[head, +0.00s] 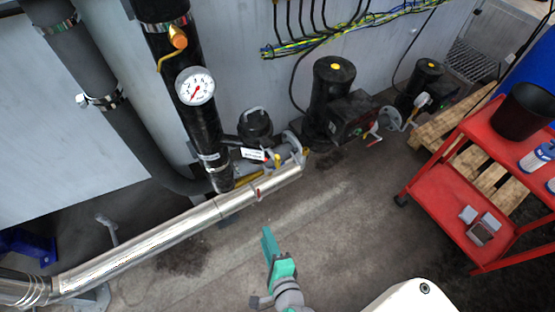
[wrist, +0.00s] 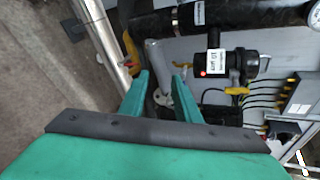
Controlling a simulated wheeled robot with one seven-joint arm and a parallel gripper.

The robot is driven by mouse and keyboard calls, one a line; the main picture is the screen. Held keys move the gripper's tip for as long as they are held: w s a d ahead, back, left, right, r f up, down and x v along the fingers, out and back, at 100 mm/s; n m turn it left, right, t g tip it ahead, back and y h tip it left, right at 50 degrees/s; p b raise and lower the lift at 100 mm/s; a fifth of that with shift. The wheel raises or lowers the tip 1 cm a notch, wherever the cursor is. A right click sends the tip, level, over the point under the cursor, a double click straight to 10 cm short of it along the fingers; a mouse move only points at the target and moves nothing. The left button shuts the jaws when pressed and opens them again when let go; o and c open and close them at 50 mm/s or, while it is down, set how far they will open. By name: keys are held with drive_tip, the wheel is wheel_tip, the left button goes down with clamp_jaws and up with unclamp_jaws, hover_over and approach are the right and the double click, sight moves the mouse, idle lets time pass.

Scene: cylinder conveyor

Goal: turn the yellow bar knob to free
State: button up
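In the head view a small yellow handle (head: 277,160) stands on the valve group beside a white tag with a red dot, above the silver pipe. In the wrist view the tag (wrist: 213,62) is right of my fingers, with a yellow bar-shaped piece (wrist: 237,90) just below and right of it. I cannot tell for certain which yellow part is the bar knob. My gripper (head: 268,240) is below the silver pipe in the head view, apart from the handle. In the wrist view my gripper (wrist: 160,76) has its two green fingers apart, with nothing held between them.
The silver pipe (head: 180,228) runs between my gripper and the valves in the head view. A pressure gauge (head: 195,87) sits on a black pipe. Black pumps (head: 331,90) stand at the back. A red cart (head: 445,195) is at right. The floor in front is clear.

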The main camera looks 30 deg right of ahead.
drive_tip(key=w+d+r+m+t+y, duration=0.1)
drive_tip(key=w+d+r+m+t, duration=0.1)
drive_tip(key=w+d+r+m, duration=0.45)
drive_tip(key=m+t+y, duration=0.2)
drive_tip(key=m+t, duration=0.1)
drive_tip(key=m, duration=0.3)
approach(279, 163)
drive_tip(key=w, duration=1.1)
clamp_jaws()
